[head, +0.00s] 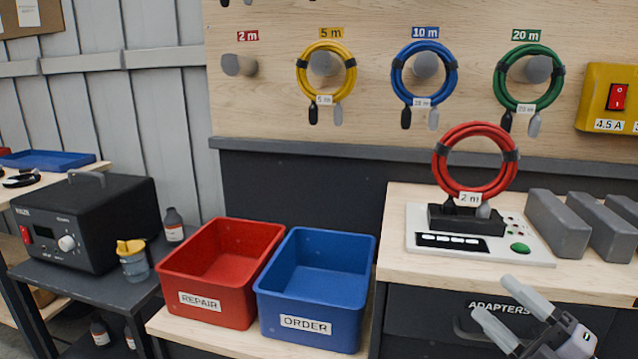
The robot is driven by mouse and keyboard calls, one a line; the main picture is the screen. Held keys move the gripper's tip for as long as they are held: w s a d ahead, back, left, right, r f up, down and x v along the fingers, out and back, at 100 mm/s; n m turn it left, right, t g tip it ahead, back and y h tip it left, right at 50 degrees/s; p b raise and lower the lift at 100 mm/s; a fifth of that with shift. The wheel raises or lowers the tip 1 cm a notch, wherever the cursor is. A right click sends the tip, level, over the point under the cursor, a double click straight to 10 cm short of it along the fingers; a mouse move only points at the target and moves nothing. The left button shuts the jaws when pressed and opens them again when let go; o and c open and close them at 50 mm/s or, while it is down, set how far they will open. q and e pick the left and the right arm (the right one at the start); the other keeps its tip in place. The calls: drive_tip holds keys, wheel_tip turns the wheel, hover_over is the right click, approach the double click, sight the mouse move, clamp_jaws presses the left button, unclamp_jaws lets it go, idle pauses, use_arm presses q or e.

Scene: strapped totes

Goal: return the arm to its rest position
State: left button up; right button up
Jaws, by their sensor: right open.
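My right gripper (509,312) is at the lower right of the head view, in front of the drawer marked ADAPTERS (492,306). Its two light grey fingers are apart and nothing is between them. It is clear of the bench (400,262) and of the things on it. My left gripper is not in view.
A red coiled cable (440,160) stands on a white tester (420,225). Grey blocks (557,224) are to its right. Red REPAIR (205,314) and blue ORDER (345,334) bins look empty. Yellow (300,80), blue (397,80) and green (500,75) cables hang behind.

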drive_tip(key=s+a+f+m+g+h, duration=0.1)
drive_tip(key=s+a+f+m+h, duration=0.2)
drive_tip(key=f+m, duration=0.5)
drive_tip(key=s+f+m+g+h, duration=0.1)
drive_tip(key=s+f+m+h, duration=0.2)
drive_tip(key=f+m+h, duration=0.55)
drive_tip(key=s+a+f+m+g+y, duration=0.2)
drive_tip(key=s+a+f+m+g, duration=0.35)
drive_tip(key=s+f, duration=0.6)
wheel_tip(320, 180, up, 10)
drive_tip(key=n+p, duration=0.1)
drive_tip(key=p, duration=1.4)
drive_tip(key=shift+w+a+r+n, duration=0.2)
drive_tip(key=shift+w+n, duration=0.2)
drive_tip(key=shift+f, duration=0.1)
